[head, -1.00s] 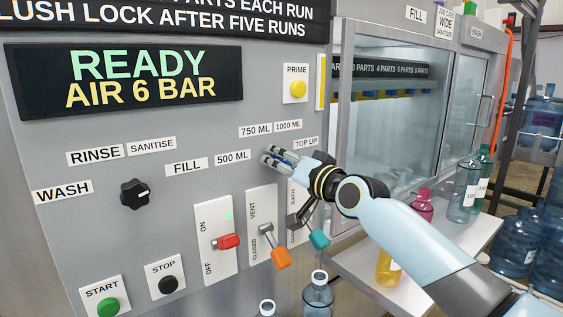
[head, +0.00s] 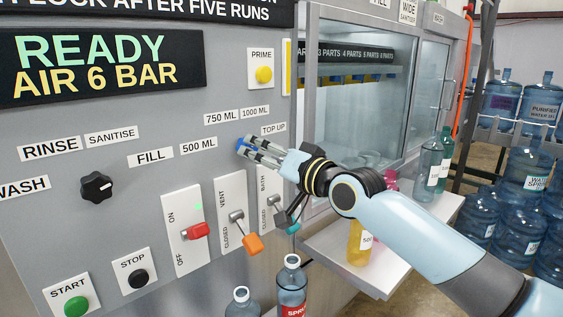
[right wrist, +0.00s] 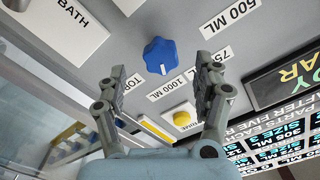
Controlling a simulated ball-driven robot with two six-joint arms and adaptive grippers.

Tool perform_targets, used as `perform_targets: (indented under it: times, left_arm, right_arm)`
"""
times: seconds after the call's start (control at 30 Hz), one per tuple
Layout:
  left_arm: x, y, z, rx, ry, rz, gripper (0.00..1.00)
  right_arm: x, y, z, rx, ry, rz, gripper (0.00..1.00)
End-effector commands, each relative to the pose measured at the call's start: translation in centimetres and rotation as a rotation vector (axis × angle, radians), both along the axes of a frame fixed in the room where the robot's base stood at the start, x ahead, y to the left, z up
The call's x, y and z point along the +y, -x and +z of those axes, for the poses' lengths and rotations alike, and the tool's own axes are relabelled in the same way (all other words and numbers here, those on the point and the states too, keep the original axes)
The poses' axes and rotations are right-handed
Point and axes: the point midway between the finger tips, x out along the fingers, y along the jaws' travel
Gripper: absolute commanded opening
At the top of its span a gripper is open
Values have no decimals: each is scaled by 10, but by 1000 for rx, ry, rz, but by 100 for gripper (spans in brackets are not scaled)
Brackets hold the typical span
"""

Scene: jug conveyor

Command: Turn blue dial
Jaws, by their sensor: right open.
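The blue dial (right wrist: 160,55) shows in the right wrist view, on the grey panel among the 500 ML, 750 ML, 1000 ML and TOP UP labels. In the head view only a bit of the blue dial (head: 241,144) shows behind my fingertips. My right gripper (head: 247,150) is open in front of it. In the right wrist view the fingers (right wrist: 162,75) stand apart on both sides of the dial, with nothing between them; contact is not visible. My left gripper is not in view.
A black dial (head: 97,187) sits left on the panel. Below are a red switch (head: 198,230), an orange-tipped lever (head: 252,243) and a teal-tipped lever (head: 293,228). Bottles, including a yellow one (head: 359,240), stand on the shelf at right. The yellow PRIME button (head: 264,74) is above.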

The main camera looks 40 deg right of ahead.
Motion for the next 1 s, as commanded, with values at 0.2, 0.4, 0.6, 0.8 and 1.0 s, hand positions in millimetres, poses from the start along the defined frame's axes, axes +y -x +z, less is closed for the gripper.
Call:
perform_targets:
  times: [0.2,0.4,0.6,0.8,1.0]
  left_arm:
    - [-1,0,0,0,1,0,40]
    - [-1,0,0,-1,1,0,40]
    - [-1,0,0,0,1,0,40]
    - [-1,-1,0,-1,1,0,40]
    - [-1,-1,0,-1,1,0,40]
  right_arm:
    - [-6,46,-1,2,6,2,68]
    - [-9,63,0,1,2,1,68]
    - [-9,67,0,0,-2,2,68]
    - [-9,67,0,0,-2,1,68]
    - [-9,67,0,0,-2,1,68]
